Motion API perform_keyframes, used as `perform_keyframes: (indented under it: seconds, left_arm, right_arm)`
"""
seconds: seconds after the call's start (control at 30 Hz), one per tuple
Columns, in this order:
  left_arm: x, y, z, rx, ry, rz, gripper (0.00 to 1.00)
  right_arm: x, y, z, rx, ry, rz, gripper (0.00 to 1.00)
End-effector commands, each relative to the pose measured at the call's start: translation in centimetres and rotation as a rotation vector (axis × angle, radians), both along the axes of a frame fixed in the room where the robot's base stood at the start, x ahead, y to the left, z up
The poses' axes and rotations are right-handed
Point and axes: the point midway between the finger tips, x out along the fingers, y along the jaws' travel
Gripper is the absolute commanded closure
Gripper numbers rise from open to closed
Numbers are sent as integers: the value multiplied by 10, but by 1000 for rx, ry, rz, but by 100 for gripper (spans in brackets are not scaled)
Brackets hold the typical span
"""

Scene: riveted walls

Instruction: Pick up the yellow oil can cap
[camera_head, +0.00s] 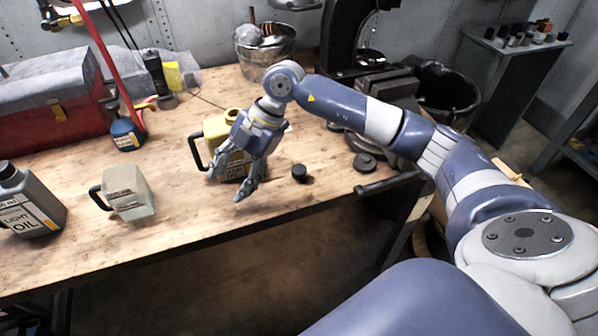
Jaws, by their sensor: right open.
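A yellow oil can (218,130) with a black handle stands on the wooden workbench, partly hidden behind my right gripper. My right gripper (231,185) points down in front of the can, with its fingers apart and nothing between them. A small round black cap (299,173) lies on the bench to the right of the fingertips, apart from them. It may be the can's cap; I see no yellow cap lying loose. My left gripper is not in view.
A red toolbox (50,105), blue bottle (126,133) and metal bucket (262,52) are behind. A dark disc (364,162) and vise (385,95) are right. The bench's front edge is clear.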

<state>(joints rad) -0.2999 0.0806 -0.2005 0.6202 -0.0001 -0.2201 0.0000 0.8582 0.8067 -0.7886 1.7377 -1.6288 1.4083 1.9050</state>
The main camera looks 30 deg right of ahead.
Motion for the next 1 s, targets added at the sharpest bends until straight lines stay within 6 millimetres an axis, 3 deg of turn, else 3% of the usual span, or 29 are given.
perform_keyframes:
  seconds: [0.03, 0.1, 0.2, 0.33, 0.5, 0.7, 1.0]
  left_arm:
    - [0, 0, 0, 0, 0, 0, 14]
    - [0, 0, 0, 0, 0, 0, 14]
    - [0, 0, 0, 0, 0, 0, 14]
    - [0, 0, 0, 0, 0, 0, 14]
    - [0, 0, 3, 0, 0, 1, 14]
    - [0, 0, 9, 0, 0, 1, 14]
    - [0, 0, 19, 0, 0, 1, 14]
  right_arm:
    - [6, -35, 0, -113, 33, -60, 44]
    - [9, -78, 1, -251, 84, -148, 44]
    - [8, -128, 8, -404, 141, -264, 44]
    - [5, -165, 16, -516, 186, -365, 44]
    - [2, -178, 7, -555, 207, -399, 44]
    - [2, -176, -24, -551, 205, -397, 44]
    - [3, -173, -51, -550, 206, -393, 44]
